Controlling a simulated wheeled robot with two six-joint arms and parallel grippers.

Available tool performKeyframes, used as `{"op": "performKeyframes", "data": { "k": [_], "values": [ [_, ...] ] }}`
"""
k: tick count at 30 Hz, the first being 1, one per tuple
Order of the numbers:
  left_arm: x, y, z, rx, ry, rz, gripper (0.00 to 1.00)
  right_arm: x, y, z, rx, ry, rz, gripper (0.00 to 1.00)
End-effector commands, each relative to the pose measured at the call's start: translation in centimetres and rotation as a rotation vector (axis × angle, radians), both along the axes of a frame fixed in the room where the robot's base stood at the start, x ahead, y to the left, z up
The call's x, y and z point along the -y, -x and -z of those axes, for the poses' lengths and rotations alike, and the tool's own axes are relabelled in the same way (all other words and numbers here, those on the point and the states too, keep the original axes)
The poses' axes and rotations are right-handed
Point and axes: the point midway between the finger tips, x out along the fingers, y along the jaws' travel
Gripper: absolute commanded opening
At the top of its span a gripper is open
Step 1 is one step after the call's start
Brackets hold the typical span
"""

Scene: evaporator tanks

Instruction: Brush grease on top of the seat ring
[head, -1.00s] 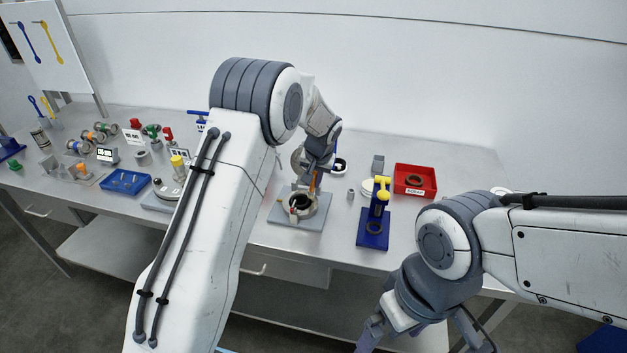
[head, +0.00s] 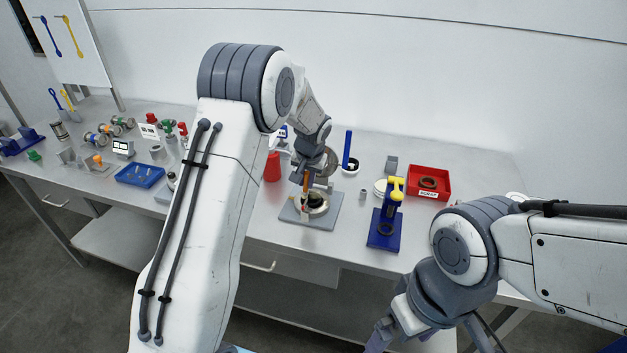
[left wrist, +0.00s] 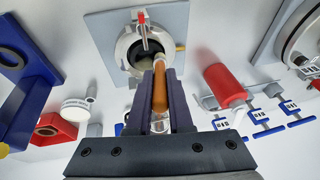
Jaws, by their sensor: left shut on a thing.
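My left gripper (head: 308,172) is shut on an orange-handled brush (head: 305,186), which points down at the round metal valve body on the bench. In the left wrist view the orange handle (left wrist: 160,88) lies between the dark fingers, its far end over the body's opening. The metal body (head: 316,205) stands on a grey plate (head: 290,214); its round rim also shows in the left wrist view (left wrist: 122,50). The seat ring inside is hard to make out, and I cannot tell whether the bristles touch it. My right gripper (head: 428,342) is low at the bottom edge, its fingertips cut off.
A red bottle (head: 272,167) stands left of the plate. A blue stand with a yellow-topped tool (head: 385,230) is to its right, with a red tray (head: 447,183) behind. A blue tray (head: 139,175) and several valve parts lie at left. The bench front is mostly clear.

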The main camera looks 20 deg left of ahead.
Motion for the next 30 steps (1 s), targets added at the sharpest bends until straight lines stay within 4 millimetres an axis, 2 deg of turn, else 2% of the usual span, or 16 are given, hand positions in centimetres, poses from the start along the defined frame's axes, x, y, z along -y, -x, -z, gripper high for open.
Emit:
{"op": "performKeyframes", "data": {
  "k": [4,11,22,30],
  "values": [
    [-1.1,0.4,0.0,0.002,0.000,-0.001,0.00,0.0,0.0,0.1,0.000,0.000,0.000,1.00],
    [-1.1,0.5,0.2,0.002,0.001,0.002,0.00,0.0,0.0,0.3,0.000,0.000,0.000,1.00],
    [1.5,-0.6,0.2,0.000,0.001,0.004,0.00,0.0,0.0,0.6,0.000,0.000,0.000,1.00],
    [2.4,-1.0,0.2,0.001,0.002,0.002,0.00,0.0,0.0,0.6,0.000,0.000,0.000,1.00]
  ]
}}
